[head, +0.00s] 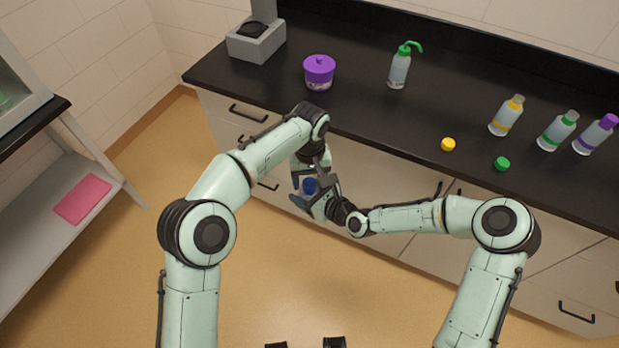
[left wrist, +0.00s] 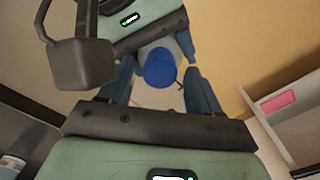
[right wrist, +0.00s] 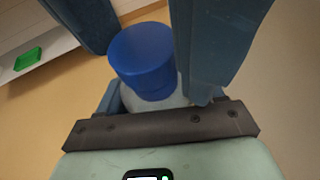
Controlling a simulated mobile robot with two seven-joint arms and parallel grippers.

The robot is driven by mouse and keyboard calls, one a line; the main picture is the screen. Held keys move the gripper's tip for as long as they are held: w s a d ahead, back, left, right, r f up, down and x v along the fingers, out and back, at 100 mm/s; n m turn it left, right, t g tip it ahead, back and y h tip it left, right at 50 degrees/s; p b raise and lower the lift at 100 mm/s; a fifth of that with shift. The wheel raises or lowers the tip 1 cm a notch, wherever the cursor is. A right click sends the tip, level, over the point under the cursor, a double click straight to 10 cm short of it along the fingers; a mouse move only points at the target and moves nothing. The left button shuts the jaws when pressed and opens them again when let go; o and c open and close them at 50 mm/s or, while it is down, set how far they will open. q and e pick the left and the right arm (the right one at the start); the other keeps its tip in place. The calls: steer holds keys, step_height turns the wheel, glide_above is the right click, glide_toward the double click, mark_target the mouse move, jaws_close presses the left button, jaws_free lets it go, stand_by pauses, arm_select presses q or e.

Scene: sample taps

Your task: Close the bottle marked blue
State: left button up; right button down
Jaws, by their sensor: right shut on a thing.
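A blue cap (head: 309,185) sits at the mouth of a pale bottle, held off the counter in front of the drawers. In the right wrist view the cap (right wrist: 142,58) is in line with the bottle's translucent body (right wrist: 158,104); I cannot tell whether it is screwed down. My right gripper (head: 314,197) is shut on the bottle's body. My left gripper (head: 310,173) is open, its fingers on either side of the cap, which shows between them in the left wrist view (left wrist: 160,68) with gaps beside it. Most of the bottle is hidden by the grippers.
On the dark counter (head: 350,115) stand a purple-lidded jar (head: 319,73), a green-topped wash bottle (head: 399,69), and yellow (head: 505,116), green (head: 557,131) and purple (head: 595,135) bottles. A yellow cap (head: 448,144) and a green cap (head: 502,163) lie loose. The floor below is clear.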

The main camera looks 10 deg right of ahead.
arm_select(q)
steer(key=shift+r, duration=0.1)
steer(key=shift+r, duration=2.15)
steer(key=r+n, duration=0.2)
steer(key=n, duration=0.1)
steer(key=r+n, duration=0.1)
steer(key=n, duration=0.2)
steer(key=shift+r, duration=0.2)
steer(key=shift+f, duration=4)
